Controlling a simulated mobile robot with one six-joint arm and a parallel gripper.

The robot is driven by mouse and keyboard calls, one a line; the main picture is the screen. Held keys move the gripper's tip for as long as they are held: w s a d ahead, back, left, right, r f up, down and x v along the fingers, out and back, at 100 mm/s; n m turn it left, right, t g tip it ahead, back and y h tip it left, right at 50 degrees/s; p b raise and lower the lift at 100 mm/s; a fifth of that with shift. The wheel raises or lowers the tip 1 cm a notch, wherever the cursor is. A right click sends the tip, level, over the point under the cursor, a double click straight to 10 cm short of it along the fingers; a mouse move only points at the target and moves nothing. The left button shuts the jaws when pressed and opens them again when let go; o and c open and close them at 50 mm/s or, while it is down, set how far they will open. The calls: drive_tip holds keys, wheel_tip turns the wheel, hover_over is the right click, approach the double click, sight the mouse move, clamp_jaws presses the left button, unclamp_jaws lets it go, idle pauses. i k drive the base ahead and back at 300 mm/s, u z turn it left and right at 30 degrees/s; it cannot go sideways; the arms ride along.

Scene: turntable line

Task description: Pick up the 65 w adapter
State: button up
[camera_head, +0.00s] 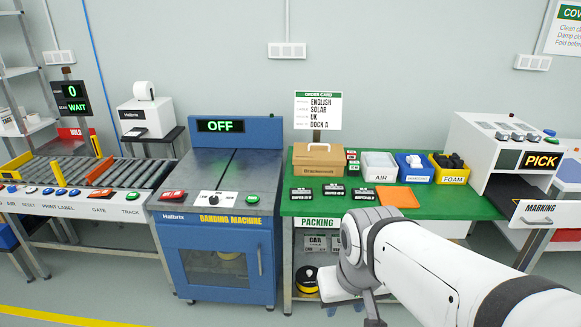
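Three small black boxes with white print lie in a row on the green packing table top (450,203): a left one (302,195), a middle one (333,192) and a right one (363,193). They look like adapters, but the print is too small to tell which is the 65 W one. My arm reaches in from the lower right. My gripper (371,308) points down at the bottom of the picture, in front of the table and below its top. Its fingertips are cut off or hidden, and no adapter is seen in it.
Behind the boxes stand a cardboard carton (318,162) and the order card (318,110). An orange pad (397,197), a white AIR bin (379,168), a blue bin (414,170) and a yellow FOAM bin (449,171) are to the right. The banding machine (217,215) adjoins at left.

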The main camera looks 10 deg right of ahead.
sight(358, 194)
drive_tip(key=u, duration=0.05)
drive_tip(key=i, duration=1.6)
drive_tip(key=z, duration=0.6)
drive_tip(key=i, duration=0.4)
drive_tip(key=z, duration=0.45)
drive_tip(key=k, duration=0.7)
drive_tip(key=z, duration=0.2)
drive_tip(key=i, duration=0.75)
drive_tip(key=u, duration=0.1)
